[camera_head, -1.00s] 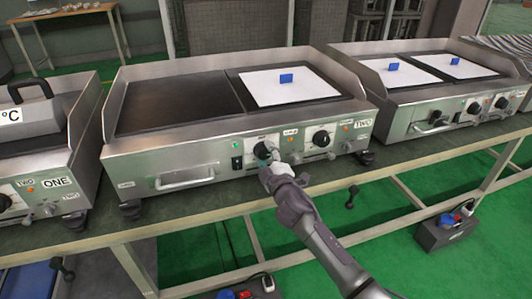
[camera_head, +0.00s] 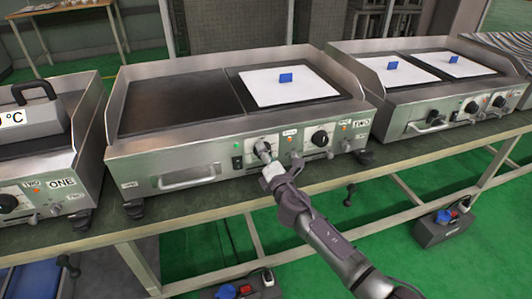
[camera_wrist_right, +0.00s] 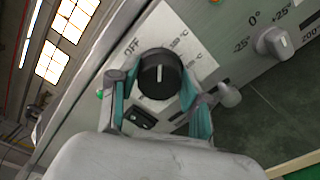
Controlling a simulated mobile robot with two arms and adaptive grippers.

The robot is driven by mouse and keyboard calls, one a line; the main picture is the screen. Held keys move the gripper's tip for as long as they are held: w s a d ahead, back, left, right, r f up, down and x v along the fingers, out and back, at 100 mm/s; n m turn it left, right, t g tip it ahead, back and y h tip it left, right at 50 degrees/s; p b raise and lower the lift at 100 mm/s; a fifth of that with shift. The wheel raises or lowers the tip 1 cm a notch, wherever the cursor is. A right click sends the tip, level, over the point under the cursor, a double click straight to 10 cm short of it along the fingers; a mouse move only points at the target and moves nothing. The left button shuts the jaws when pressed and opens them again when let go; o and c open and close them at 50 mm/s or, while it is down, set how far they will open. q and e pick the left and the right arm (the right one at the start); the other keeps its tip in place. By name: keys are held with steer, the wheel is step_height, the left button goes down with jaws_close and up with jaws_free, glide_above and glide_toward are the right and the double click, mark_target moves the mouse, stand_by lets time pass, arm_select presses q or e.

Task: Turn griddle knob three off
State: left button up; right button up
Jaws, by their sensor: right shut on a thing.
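The middle griddle (camera_head: 190,180) has a left black knob (camera_head: 262,147) on its front panel. My right gripper (camera_head: 266,157) reaches this knob from the front and is shut on it, covering part of it. In the right wrist view, the black knob (camera_wrist_right: 160,72) sits between the two teal fingers of my right gripper (camera_wrist_right: 160,92). Its white mark runs about up and down in that picture. The OFF label (camera_wrist_right: 132,47) is at the knob's upper left, and temperature marks are at its right. My left gripper is not in view.
A second black knob (camera_head: 320,138) is to the right on the same panel. A white plate with a blue handle (camera_head: 286,78) lies on the griddle's right half. Other griddles stand left and right on the bench. A small grey lever (camera_wrist_right: 229,94) is close to my right finger.

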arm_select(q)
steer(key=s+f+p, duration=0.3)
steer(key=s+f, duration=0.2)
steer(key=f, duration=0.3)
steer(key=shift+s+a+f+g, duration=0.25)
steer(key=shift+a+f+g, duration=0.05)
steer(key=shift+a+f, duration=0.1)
arm_select(e)
steer(key=shift+a+n, duration=0.1)
steer(key=shift+n, duration=4.8)
steer(key=o, duration=1.2)
steer(key=shift+c, duration=0.2)
steer(key=v, duration=1.2)
